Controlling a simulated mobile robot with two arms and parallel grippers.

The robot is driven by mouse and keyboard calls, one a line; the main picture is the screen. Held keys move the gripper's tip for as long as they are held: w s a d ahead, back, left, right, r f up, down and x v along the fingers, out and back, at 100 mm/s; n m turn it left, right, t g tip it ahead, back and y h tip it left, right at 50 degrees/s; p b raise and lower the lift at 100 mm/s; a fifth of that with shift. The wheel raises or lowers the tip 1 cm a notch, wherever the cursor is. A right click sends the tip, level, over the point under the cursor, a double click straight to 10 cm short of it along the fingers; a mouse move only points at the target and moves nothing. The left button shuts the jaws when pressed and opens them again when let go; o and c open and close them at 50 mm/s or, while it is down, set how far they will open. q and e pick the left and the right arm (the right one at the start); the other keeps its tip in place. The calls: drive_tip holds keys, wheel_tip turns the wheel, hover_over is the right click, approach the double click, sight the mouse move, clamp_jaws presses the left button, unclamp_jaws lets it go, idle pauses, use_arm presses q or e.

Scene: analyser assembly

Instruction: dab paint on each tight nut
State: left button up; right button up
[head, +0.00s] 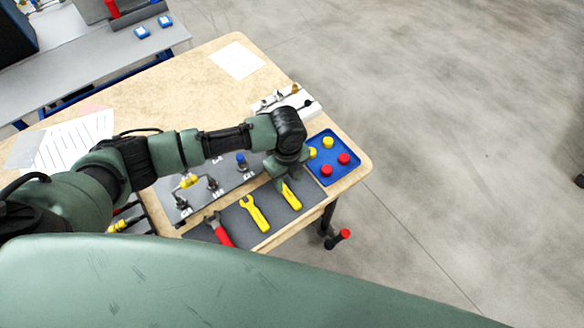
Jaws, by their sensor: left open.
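A grey panel (225,178) on the wooden table carries several upright metal fittings with small labels. One fitting (188,182) has a yellow part and another (241,160) has a blue top. The nuts are too small to tell if they are tight. A blue tray (320,141) at the table's right corner holds several red and yellow round pieces; I cannot tell if they hold paint. My left gripper (280,186) is open, pointing down between the panel and the tray, over the end of a yellow tool (291,198). My arm hides part of the panel. My right gripper is out of view.
A dark mat (232,212) holds a yellow wrench (254,213) and a red-handled tool (221,232). A white block with fittings (301,103) stands behind my wrist. Papers (237,61) lie on the table. Its back middle is clear. Open floor lies right.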

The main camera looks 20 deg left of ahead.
sight(288, 193)
use_arm(q)
drive_tip(key=shift+s+d+f, duration=0.1)
drive_tip(key=shift+s+f, duration=0.05)
drive_tip(key=shift+s, duration=0.35)
drive_tip(key=shift+s+f+b, duration=0.2)
drive_tip(key=shift+s+b, duration=0.05)
drive_tip(key=shift+b, duration=0.3)
drive_tip(key=f+b, duration=0.1)
drive_tip(key=f, duration=0.1)
drive_tip(key=w+f+b, duration=0.1)
drive_tip(key=f, duration=0.1)
drive_tip(key=shift+b, duration=0.3)
drive_tip(key=shift+s+f+b, duration=0.2)
drive_tip(key=shift+f+b, duration=0.15)
drive_tip(key=shift+f, duration=0.3)
drive_tip(key=shift+w+f, duration=0.1)
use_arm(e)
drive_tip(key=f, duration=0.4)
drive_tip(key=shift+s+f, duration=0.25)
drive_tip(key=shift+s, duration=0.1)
use_arm(q)
clamp_jaws()
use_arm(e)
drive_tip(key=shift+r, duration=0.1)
